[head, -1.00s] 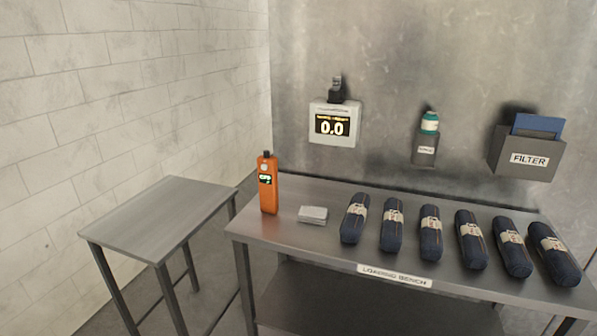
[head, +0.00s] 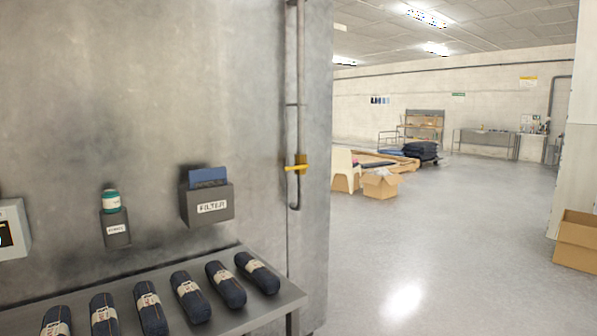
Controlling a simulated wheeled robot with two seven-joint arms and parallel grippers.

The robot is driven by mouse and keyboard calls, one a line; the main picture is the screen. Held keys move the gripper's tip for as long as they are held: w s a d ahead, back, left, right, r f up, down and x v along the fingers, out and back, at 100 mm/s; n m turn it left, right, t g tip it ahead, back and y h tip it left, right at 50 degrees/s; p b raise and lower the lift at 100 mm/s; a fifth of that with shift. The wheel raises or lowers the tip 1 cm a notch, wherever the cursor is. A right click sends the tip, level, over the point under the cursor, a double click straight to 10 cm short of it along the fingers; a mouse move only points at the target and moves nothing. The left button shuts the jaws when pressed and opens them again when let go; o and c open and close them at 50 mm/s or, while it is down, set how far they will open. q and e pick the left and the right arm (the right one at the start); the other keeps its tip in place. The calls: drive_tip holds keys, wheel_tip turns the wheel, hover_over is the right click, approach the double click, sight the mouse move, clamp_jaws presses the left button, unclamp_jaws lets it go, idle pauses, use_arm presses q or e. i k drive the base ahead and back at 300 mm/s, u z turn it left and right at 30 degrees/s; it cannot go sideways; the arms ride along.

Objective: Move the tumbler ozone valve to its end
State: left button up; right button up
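A yellow valve handle (head: 297,168) sits on a grey vertical pipe (head: 301,80) near the right edge of the metal wall. The handle points sideways, roughly level, across the pipe. It is small in the view, and no label can be read on it. I cannot tell whether it is the tumbler ozone valve. Neither of my grippers shows in the head view.
A metal bench (head: 262,312) with several dark rolled bundles stands at the lower left. Above it hang a FILTER box (head: 207,207) and a small bottle holder (head: 116,229).

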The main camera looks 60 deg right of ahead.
sight(305, 165)
drive_tip(key=i, duration=1.5)
drive_tip(key=z, duration=2.85)
